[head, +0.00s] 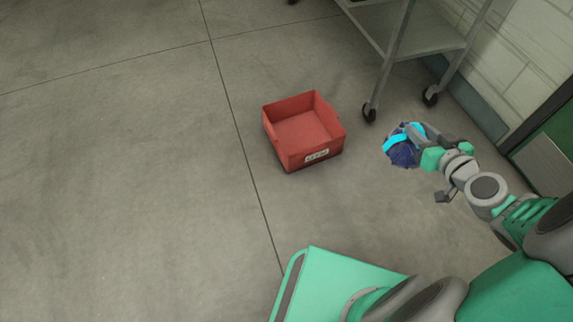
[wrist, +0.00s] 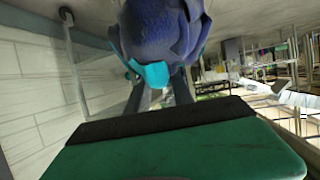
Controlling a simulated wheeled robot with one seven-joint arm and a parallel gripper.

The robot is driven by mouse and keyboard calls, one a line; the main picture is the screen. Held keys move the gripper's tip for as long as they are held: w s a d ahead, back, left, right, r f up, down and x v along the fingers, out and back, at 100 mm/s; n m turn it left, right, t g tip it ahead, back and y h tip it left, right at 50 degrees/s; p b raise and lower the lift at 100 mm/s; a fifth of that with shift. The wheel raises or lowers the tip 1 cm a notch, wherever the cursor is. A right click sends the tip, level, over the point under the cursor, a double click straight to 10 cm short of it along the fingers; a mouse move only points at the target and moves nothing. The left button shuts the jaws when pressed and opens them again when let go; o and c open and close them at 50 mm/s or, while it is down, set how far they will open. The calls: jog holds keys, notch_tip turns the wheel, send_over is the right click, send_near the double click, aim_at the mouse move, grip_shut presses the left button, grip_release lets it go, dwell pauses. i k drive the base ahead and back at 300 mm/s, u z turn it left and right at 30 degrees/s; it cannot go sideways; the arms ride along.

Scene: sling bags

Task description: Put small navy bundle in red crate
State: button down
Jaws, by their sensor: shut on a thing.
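The small navy bundle (head: 403,154) has a bright cyan band and hangs at the end of my arm on the right in the head view. My gripper (head: 418,140) is shut on it and holds it above the floor. In the wrist view the navy bundle (wrist: 160,30) fills the top middle, with a cyan piece at its lower side; the fingertips are partly hidden by it. The red crate (head: 310,155) stands on the floor to the left of the bundle, open at the top, with a white label on its front. Its visible inside is empty.
A grey metal cart (head: 425,40) on castors stands behind the crate and bundle, near a pale brick wall (head: 520,50). A green panel (head: 550,140) is at the right edge. The concrete floor (head: 120,180) left of the crate is clear.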

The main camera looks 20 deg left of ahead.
aim_at(289, 144)
jog(key=z, duration=0.1)
jog(key=k, duration=0.35)
jog(key=u, duration=2.05)
jog(key=i, duration=0.8)
jog(key=u, duration=0.8)
jog(key=i, duration=1.05)
jog(key=z, duration=0.65)
jog(key=i, duration=0.85)
jog(key=z, duration=1.3)
jog(key=i, duration=0.3)
jog(key=z, duration=0.3)
